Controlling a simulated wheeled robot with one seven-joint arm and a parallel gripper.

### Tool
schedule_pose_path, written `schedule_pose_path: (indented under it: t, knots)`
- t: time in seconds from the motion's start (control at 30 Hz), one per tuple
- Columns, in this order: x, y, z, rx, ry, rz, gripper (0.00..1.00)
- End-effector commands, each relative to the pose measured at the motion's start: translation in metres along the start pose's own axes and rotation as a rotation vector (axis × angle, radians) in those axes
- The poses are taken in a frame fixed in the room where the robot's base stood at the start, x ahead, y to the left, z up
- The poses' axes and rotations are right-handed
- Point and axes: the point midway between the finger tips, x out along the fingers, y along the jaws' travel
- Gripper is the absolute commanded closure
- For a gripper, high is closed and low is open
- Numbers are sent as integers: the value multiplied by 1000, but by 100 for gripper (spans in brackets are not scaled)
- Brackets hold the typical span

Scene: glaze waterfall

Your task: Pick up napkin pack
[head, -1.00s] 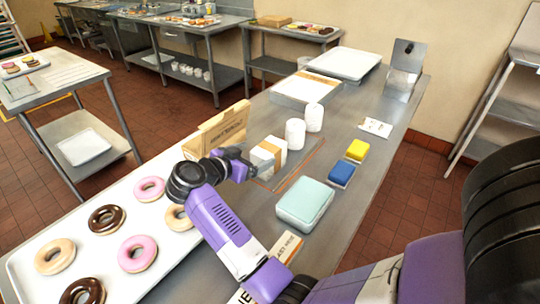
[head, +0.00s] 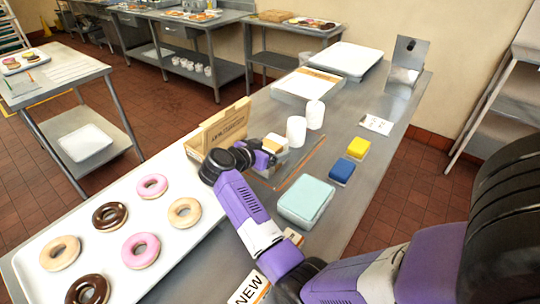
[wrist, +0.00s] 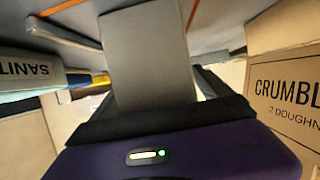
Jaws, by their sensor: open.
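The napkin pack (head: 277,143), a small white block with a tan band, stands on the steel counter in the head view. My gripper (head: 264,158) is open right in front of it and covers its lower left part. Whether the fingers are around the pack or only beside it I cannot tell. In the wrist view my gripper's purple body fills the bottom and a plain grey panel stands in the middle; I cannot make out the pack clearly there.
An open cardboard box (head: 222,128) stands close on the left and also shows in the wrist view (wrist: 285,95). Two white cups (head: 296,130) stand just behind. A teal container (head: 306,201) and blue and yellow sponges (head: 342,172) lie to the right. A doughnut tray (head: 205,232) lies front left.

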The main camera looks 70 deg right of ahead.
Motion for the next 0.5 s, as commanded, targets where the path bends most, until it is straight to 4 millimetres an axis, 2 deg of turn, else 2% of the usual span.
schedule_pose_path:
  t: [0.03, 0.07, 0.4, 0.5]
  knots:
    - [0, 0, 0, 0, 0, 0, 11]
    - [0, 0, 0, 0, 0, 0, 17]
    - [0, 0, 0, 0, 0, 0, 82]
    - [-1, 0, 0, 0, 1, 0, 82]
